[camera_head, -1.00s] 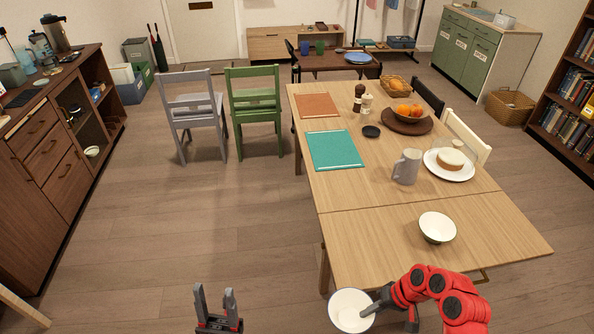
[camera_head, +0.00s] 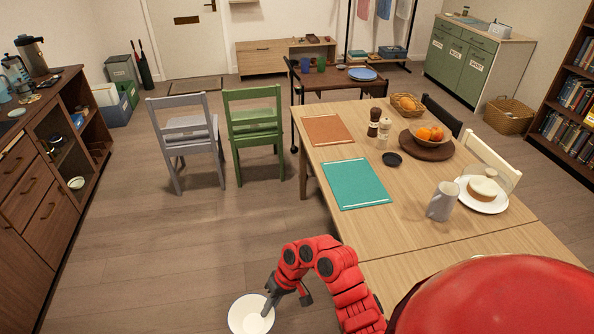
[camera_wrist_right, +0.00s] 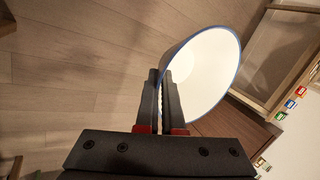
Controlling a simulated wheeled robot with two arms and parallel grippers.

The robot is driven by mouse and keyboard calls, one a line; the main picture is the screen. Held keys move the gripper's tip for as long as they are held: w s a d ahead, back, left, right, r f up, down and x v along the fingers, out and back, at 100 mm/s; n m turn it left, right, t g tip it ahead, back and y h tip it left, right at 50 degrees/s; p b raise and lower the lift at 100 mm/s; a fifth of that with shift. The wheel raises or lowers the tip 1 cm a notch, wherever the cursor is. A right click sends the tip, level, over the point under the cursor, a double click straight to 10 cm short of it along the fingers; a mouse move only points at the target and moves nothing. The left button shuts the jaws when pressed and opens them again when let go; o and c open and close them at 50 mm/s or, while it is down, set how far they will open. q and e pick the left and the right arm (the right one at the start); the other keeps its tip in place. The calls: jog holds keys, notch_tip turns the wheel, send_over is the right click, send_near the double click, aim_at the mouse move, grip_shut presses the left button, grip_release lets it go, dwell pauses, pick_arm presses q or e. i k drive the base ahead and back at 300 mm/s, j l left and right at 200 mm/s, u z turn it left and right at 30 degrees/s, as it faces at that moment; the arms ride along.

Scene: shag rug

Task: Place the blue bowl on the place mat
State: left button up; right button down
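My right gripper (camera_head: 273,293) is shut on the wall of a bowl (camera_head: 247,316) with a pale inside, low in the head view, beside the table and over the floor. In the right wrist view the fingers (camera_wrist_right: 164,84) pinch the wall of the bowl (camera_wrist_right: 209,72), which has a blue rim and is tilted in that picture. A teal place mat (camera_head: 357,186) lies bare on the near left side of the table. An orange-brown mat (camera_head: 327,130) lies bare behind it. My left gripper is out of view.
The wooden table (camera_head: 410,215) holds a grey mug (camera_head: 441,202), a plate with a cake (camera_head: 484,193), a small dark dish (camera_head: 392,159), shakers (camera_head: 383,134) and an orange-filled bowl (camera_head: 429,136). A green chair (camera_head: 254,126) stands left of the table. My red arm covers the table's near end.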

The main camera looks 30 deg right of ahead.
aim_at(328, 131)
jog(key=i+j, duration=0.1)
jog(key=i, duration=0.6)
jog(key=i+j+z, duration=0.1)
jog(key=i, duration=0.65)
jog(key=i+l+z, duration=0.4)
jog(key=i+z, duration=0.85)
jog(key=i+l, duration=0.45)
jog(key=i, duration=0.05)
